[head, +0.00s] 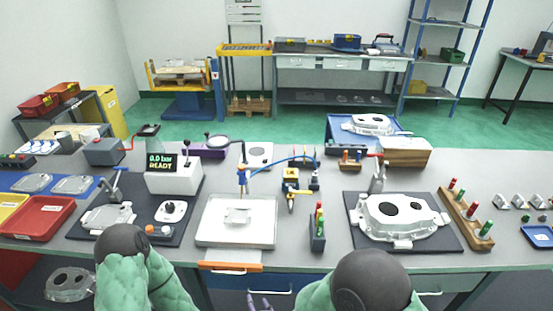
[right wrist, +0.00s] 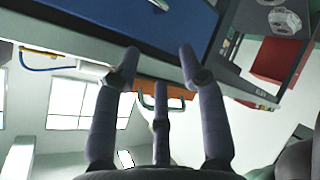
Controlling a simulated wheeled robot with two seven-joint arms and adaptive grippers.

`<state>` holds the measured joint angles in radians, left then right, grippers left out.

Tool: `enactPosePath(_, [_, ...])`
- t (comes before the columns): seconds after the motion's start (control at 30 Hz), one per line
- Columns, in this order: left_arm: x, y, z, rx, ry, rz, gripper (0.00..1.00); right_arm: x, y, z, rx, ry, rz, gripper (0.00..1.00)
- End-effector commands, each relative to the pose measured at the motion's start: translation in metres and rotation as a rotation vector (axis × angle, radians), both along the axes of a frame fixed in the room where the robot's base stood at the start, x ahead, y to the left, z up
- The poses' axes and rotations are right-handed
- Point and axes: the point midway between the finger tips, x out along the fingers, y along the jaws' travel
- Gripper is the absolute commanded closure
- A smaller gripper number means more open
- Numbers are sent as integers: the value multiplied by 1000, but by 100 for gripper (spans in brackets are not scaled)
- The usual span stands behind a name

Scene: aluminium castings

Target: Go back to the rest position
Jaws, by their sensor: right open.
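My right gripper (right wrist: 160,66) is open and empty in the right wrist view, its three dark fingers spread apart. In the head view, its fingertips (head: 262,303) just show at the bottom edge, below the bench front and clear of the castings. My left arm comes in at the lower left, but its gripper is out of view. No object is in the right gripper.
The long grey bench (head: 290,245) spans the view in front of me.

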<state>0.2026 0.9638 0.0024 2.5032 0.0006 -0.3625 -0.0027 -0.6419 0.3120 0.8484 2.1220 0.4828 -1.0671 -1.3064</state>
Motion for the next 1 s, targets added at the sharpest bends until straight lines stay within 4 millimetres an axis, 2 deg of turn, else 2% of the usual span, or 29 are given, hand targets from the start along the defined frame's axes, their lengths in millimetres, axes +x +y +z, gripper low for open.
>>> enactPosePath(0.03, [0,0,0,0,0,0,50,4,-15,-19,54,99,-63,58])
enactPosePath(0.17, [0,0,0,0,0,0,50,1,-47,-61,208,340,-229,58])
enactPosePath(0.27, [0,0,0,0,0,0,50,-9,-71,-92,323,523,-379,58])
enactPosePath(0.5, [0,0,0,0,0,0,50,-56,-126,-154,567,930,-796,58])
enactPosePath(0.6, [0,0,0,0,0,0,50,-79,-141,-171,639,1065,-957,58])
enactPosePath(0.73, [0,0,0,0,0,0,50,-102,-154,-183,700,1181,-1110,58])
enactPosePath(0.83, [0,0,0,0,0,0,50,-112,-158,-187,722,1226,-1176,58])
enactPosePath(1.0, [0,0,0,0,0,0,50,-116,-159,-188,730,1244,-1200,58])
